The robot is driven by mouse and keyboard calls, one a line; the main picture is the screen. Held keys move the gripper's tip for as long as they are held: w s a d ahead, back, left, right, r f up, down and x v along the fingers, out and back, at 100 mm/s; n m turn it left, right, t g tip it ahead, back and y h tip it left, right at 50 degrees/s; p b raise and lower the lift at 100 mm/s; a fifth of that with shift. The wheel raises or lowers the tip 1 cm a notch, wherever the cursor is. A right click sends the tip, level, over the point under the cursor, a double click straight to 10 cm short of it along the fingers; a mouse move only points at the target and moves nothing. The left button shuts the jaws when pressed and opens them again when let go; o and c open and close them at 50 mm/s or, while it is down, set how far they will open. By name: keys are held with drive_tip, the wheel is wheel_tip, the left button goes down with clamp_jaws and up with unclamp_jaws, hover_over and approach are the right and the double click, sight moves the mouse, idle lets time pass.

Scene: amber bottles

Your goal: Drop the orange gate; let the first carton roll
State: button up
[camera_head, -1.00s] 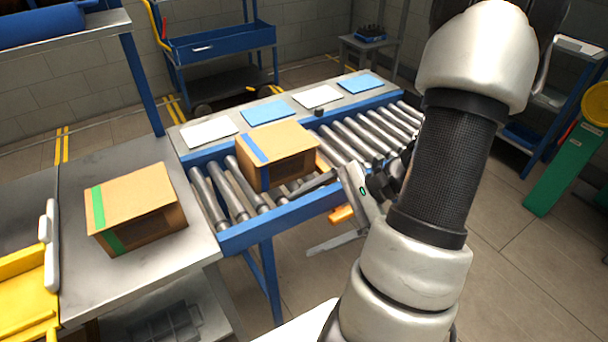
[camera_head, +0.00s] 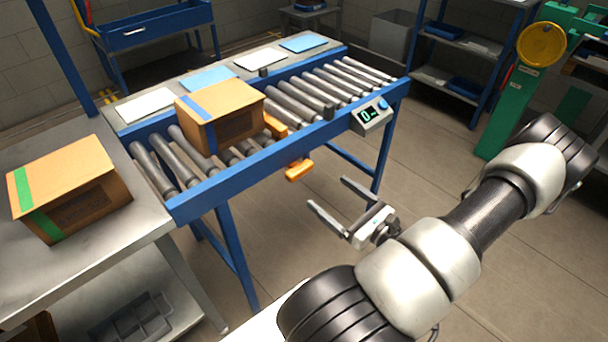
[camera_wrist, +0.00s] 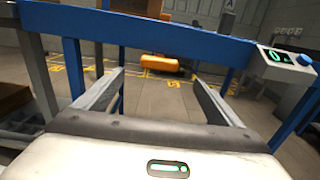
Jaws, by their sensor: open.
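A cardboard carton with blue tape (camera_head: 215,112) sits on the rollers of the blue-railed conveyor (camera_head: 240,168). An orange gate piece (camera_head: 275,126) shows at roller level by the carton's right end; I cannot tell if they touch. An orange handle (camera_head: 299,170) sticks out below the front rail, and it also shows in the wrist view (camera_wrist: 160,63). My gripper (camera_head: 328,192) is open and empty, in front of the rail and apart from the handle. In the wrist view the handle lies beyond and between the fingers.
A carton with green tape (camera_head: 70,188) stands on the steel table at left. A small box with a green display (camera_head: 371,116) is fixed to the front rail at right. The rollers right of the gate are clear. Flat blue and white sheets lie along the back ledge.

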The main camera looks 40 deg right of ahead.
sight(303, 173)
drive_tip(key=w, duration=0.4)
drive_tip(key=w+b, duration=0.1)
drive_tip(key=w, duration=0.2)
drive_tip(key=w+a, duration=0.1)
drive_tip(key=w, duration=0.3)
drive_tip(key=shift+w, duration=0.35)
drive_tip(key=shift+c, duration=0.4)
